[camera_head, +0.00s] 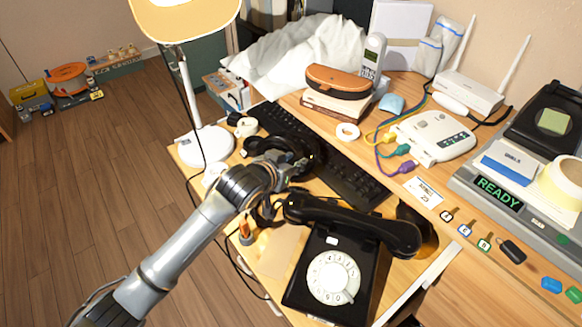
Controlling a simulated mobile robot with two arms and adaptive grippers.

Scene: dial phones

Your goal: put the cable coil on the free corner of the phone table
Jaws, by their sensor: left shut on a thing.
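My left gripper (294,168) reaches over the desk from the lower left, above the keyboard's near edge. It is shut on a black cable coil (304,152), whose dark loops show around the fingers; the gripper and the dark background hide part of it. The black dial phone (313,284) stands at the front on a wooden table (281,250), its handset (352,224) lying across the top. The table's right front corner is partly hidden behind the phone. My right gripper is not in view.
A black keyboard (350,183) lies behind the phone. A lamp base (206,146) stands at left, and an amber item (424,231) beside the handset. A white phone unit (434,137) with coloured cables and a grey READY machine (498,193) occupy the right. Open floor lies left.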

